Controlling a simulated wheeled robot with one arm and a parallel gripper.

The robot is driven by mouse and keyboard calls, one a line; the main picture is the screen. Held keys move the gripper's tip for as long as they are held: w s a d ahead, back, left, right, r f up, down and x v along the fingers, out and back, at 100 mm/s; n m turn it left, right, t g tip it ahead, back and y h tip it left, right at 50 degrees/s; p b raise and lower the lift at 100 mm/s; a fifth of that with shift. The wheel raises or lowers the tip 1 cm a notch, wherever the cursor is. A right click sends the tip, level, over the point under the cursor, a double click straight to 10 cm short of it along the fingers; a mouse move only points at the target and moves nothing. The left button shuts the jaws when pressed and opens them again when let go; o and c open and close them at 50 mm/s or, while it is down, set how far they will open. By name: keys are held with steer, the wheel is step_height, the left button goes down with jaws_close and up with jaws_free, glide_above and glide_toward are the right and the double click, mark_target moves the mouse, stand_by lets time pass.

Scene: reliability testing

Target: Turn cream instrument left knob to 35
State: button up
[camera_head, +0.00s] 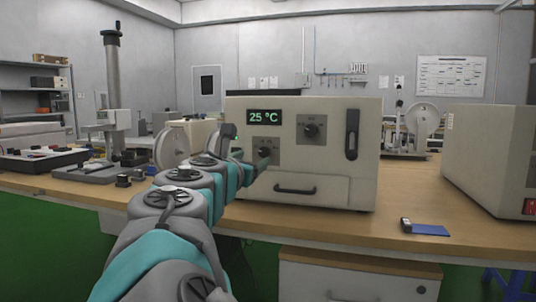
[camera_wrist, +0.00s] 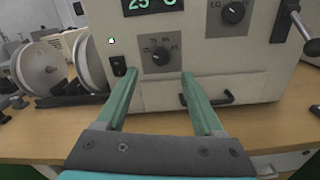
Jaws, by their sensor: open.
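The cream instrument (camera_head: 335,195) stands on the wooden bench, and its display (camera_head: 265,116) reads 25 °C. Its left knob (camera_wrist: 161,56) is black, on a grey dial plate below the display in the wrist view. In the head view the left knob's plate is partly hidden by my arm. The right knob (camera_head: 311,130) sits higher and to the right; it also shows in the wrist view (camera_wrist: 233,12). My gripper (camera_wrist: 157,75) is open and empty, its two green fingers spread on either side below the left knob, apart from it.
A black lever handle (camera_head: 352,134) is at the instrument's right, and a drawer handle (camera_head: 295,190) is low on its front. A black switch (camera_wrist: 119,65) with a green light is left of the knob. White reels (camera_wrist: 40,68) stand to the left. A second cream box (camera_head: 490,155) stands right.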

mark_target(263, 152)
steer(key=x, duration=0.6)
steer(key=shift+f+b, duration=0.15)
steer(key=shift+b, duration=0.15)
steer(key=shift+w+d, duration=0.3)
steer(key=shift+w, duration=0.35)
jaws_close()
